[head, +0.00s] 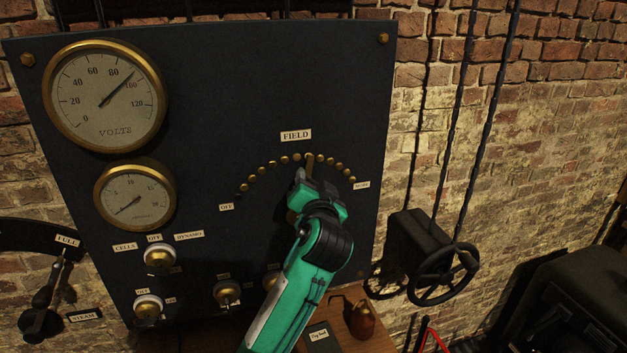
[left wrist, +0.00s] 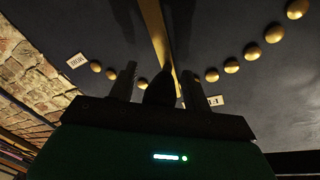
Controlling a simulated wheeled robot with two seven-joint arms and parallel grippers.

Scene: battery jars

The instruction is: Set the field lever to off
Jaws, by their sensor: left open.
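The field lever (head: 309,162) is a brass arm on the dark panel, pointing roughly straight up to the middle of an arc of brass studs, below the FIELD label (head: 296,135). The OFF label (head: 227,207) is at the arc's left end. My left gripper (head: 304,182) is in front of the lever and hides its lower part. In the left wrist view the brass lever (left wrist: 155,30) and a dark grip-like piece show between the two open fingers (left wrist: 158,86), with gaps at both sides. My right gripper is not in view.
Two round gauges (head: 105,97) are on the panel's left. Small switches (head: 160,257) line the lower panel, near my forearm. A black handwheel (head: 443,273) is on the right. A wooden shelf with a brown jar (head: 362,320) is below.

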